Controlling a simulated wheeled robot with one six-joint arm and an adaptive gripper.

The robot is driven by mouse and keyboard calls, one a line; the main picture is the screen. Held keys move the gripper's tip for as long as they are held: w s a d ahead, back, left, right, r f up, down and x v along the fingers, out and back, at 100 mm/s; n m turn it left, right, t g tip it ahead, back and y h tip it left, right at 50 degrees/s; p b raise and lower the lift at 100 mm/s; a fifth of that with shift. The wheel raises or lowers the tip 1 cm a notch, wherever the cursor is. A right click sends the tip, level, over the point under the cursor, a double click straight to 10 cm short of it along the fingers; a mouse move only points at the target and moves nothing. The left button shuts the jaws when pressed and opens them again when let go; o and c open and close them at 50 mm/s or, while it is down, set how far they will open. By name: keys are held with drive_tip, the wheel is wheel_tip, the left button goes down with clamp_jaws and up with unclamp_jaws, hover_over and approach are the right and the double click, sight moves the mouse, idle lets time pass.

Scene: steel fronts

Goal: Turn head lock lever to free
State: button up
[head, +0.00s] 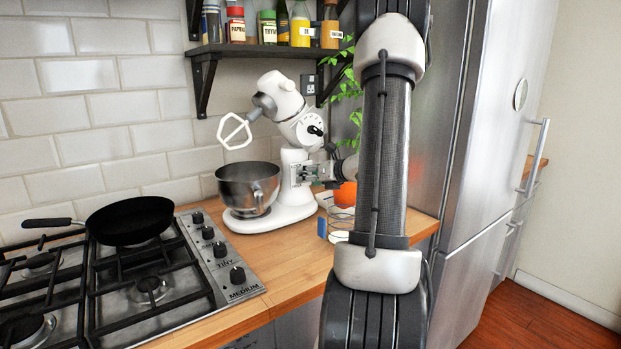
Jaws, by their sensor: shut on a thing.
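The white stand mixer (292,200) stands on the wooden counter with its head (287,105) tilted up and back. The white flat beater (234,131) hangs from the head, clear above the steel bowl (248,186). My gripper (300,173) reaches in from the right and is at the side of the mixer's column, below the head. It is shut on the head lock lever, which is small and mostly covered by the fingers. The lever's exact angle cannot be made out.
A gas hob (150,290) with a black frying pan (131,221) is at left. A spice shelf (270,50) hangs above the mixer. A steel fridge (480,130) stands at right.

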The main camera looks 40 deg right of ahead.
drive_tip(key=n+h, duration=0.1)
drive_tip(key=n, duration=0.1)
drive_tip(key=n+h, duration=0.2)
drive_tip(key=n, duration=0.1)
drive_tip(key=n+h, duration=0.2)
drive_tip(key=shift+a+f+n, duration=0.1)
drive_tip(key=shift+a+n, duration=0.2)
drive_tip(key=shift+a, duration=0.1)
drive_tip(key=shift+h, duration=0.3)
idle(0.4)
drive_tip(key=o, duration=1)
drive_tip(key=shift+s, duration=0.1)
drive_tip(key=v, duration=1.1)
drive_tip(key=shift+s+a, duration=0.15)
drive_tip(key=shift+s, duration=0.2)
